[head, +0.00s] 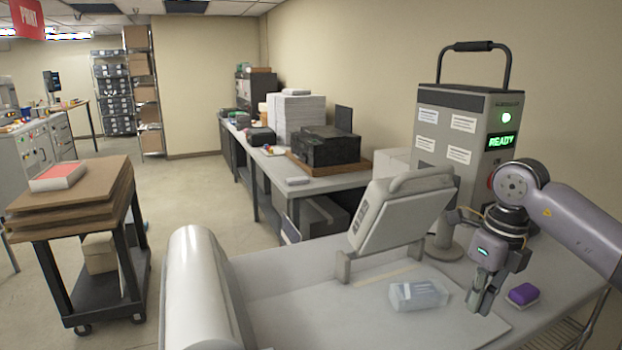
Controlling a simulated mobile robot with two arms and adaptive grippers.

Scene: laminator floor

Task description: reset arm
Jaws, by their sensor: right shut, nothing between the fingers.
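My right arm comes in from the right edge in the head view. Its gripper (481,299) points down over the right part of the grey work table. The gripper is shut and holds nothing. A clear pale-blue box (418,294) lies on the table just left of the gripper, apart from it. A purple block on a white base (523,294) lies just right of the gripper. My left gripper is not in view.
A tall grey machine (464,130) with a green READY display stands behind my arm. A tilted light-grey panel (402,210) stands left of it. A large white roll (197,290) is at front left. A cart (70,220) with brown boards stands farther left, beside open floor.

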